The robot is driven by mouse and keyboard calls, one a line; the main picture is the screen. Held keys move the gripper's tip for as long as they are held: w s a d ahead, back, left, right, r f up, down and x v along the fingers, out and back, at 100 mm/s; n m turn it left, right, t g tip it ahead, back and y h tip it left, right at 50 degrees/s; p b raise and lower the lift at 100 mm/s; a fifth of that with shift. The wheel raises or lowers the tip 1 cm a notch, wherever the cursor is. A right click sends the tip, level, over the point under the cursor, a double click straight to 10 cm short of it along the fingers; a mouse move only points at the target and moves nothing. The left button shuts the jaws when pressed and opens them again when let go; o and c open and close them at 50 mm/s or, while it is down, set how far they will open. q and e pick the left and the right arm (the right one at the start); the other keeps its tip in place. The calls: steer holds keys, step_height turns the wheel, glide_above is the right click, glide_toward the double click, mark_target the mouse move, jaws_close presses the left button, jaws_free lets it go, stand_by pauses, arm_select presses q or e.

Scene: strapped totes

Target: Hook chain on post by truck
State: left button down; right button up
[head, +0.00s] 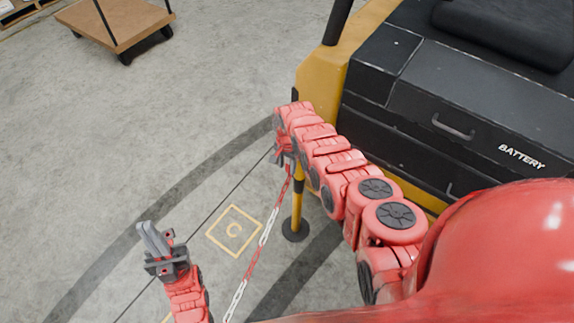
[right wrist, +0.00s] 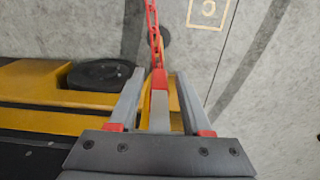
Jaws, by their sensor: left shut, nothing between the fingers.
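The black-and-yellow post (head: 298,200) stands on a round dark base beside the yellow truck; my right arm covers its top. The red-and-white chain (head: 262,243) slants from the lower edge up to my right gripper (head: 284,157) at the post's upper part. In the right wrist view, the chain's red end piece (right wrist: 159,78) lies between the right gripper's fingers (right wrist: 160,80), with gaps seeming to show on both sides. I cannot tell whether the end is hooked on the post. My left gripper (head: 153,241) is shut and empty, left of the chain.
The truck (head: 316,76), with its black battery housing, fills the upper right, close to my right arm. A wooden cart (head: 117,22) stands at the upper left. Floor markings include a yellow square with a C (head: 234,230). Open floor lies at the left.

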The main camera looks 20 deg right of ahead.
steer(key=shift+o, duration=0.7)
steer(key=shift+r, duration=0.1)
step_height(320, 180, up, 3)
steer(key=shift+f+p, duration=0.2)
steer(key=shift+p, duration=0.8)
steer(key=shift+w+r, duration=0.1)
steer(key=shift+r, duration=1.1)
step_height(320, 180, up, 5)
steer(key=b, duration=0.2)
steer(key=shift+w+d+b, duration=0.1)
steer(key=shift+b, duration=0.2)
step_height(320, 180, up, 7)
steer(key=p, duration=0.3)
steer(key=shift+r, duration=0.15)
